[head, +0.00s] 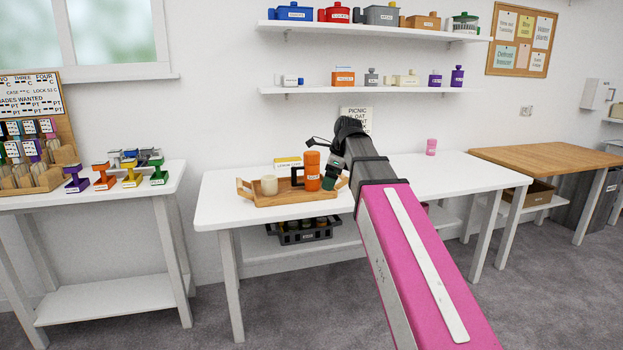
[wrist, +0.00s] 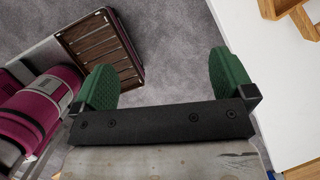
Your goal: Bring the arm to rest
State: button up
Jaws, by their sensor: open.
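My arm reaches from the lower right of the head view up over the middle white table (head: 225,212). Its pink upper part and dark joints show there. The edge of a white table (wrist: 270,70) runs down the right of the wrist view, beside the right finger.
A wooden tray (head: 247,198) with a cream cup (head: 269,185) and an orange container (head: 312,170) sits on the middle table. Two loaded wall shelves (head: 385,29) hang above. A pink bottle (head: 431,147) stands farther right. Grey carpet (head: 290,320) is clear in front.

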jog(key=s+d+f+n+h, duration=0.1)
jog(key=s+d+f+n, duration=0.3)
jog(key=f, duration=0.9)
jog(key=s+d+f+n+g+h, duration=0.1)
jog(key=s+d+f+n, duration=0.3)
jog(key=f, duration=0.9)
jog(key=s+d+f+n+h, duration=0.1)
jog(key=s+d+f+n, duration=0.3)
jog(key=s+f+n, duration=0.4)
notch_tip(320, 180, down, 5)
jog(key=n, duration=0.3)
jog(key=shift+s+d+n+g, duration=0.25)
jog(key=shift+d+n+g, duration=0.05)
jog(key=shift+g, duration=0.1)
